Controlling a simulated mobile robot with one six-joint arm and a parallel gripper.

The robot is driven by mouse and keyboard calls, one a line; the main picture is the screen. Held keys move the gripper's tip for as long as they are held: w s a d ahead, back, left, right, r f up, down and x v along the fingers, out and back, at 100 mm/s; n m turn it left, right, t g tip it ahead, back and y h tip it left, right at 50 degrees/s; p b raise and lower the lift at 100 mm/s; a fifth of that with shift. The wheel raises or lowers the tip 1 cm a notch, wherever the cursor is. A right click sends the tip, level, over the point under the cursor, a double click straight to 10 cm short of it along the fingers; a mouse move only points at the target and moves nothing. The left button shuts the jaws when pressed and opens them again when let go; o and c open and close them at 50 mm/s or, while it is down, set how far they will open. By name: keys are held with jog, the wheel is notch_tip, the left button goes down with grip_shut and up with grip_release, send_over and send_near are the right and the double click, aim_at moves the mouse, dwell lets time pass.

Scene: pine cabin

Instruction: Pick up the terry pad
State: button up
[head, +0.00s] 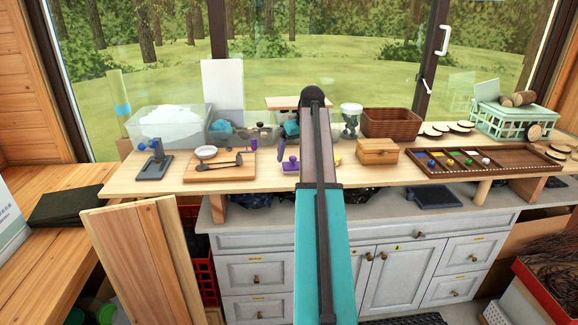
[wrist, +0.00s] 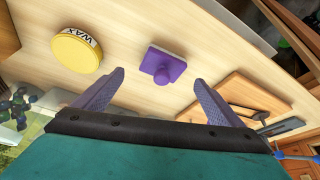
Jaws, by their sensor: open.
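A purple square pad with a round knob on top, which I take for the terry pad (wrist: 165,64), lies flat on the pale wooden bench top (wrist: 130,22). In the head view the purple pad (head: 290,165) is near the bench's front middle, just left of my arm. My gripper (wrist: 158,82) is open and empty, its two purple fingers spread apart. In the wrist view the pad lies just beyond the fingertips, between their lines, and nothing touches it. In the head view my gripper (head: 283,140) is partly hidden by my arm.
A yellow round wax tin (wrist: 76,50) lies beside the pad. A wooden board (head: 219,168) with a bowl and tools is on its left in the head view. A wooden box (head: 377,152) and a divided tray (head: 480,165) stand to the right.

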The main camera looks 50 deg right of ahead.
aim_at(294, 158)
jog(key=shift+p+x, duration=1.1)
jog(key=shift+x, duration=1.5)
jog(key=shift+a, duration=0.1)
jog(key=c, duration=1.2)
